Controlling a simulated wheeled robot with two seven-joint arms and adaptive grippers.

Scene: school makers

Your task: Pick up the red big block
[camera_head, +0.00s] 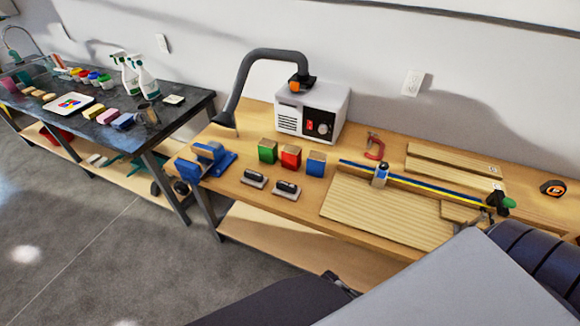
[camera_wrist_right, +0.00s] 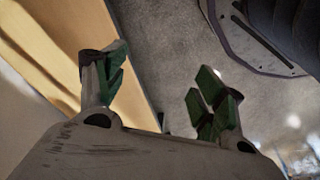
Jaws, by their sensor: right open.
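The red block does not show in that view. My left gripper is not in view.
Two small dark-topped tools (camera_head: 288,190) lie in front of the blocks. A grey fume extractor box (camera_head: 312,108) stands behind them. Blue clamp-like tools (camera_head: 204,162) are at the left edge, and a wooden board (camera_head: 385,210) with a rail is on the right.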

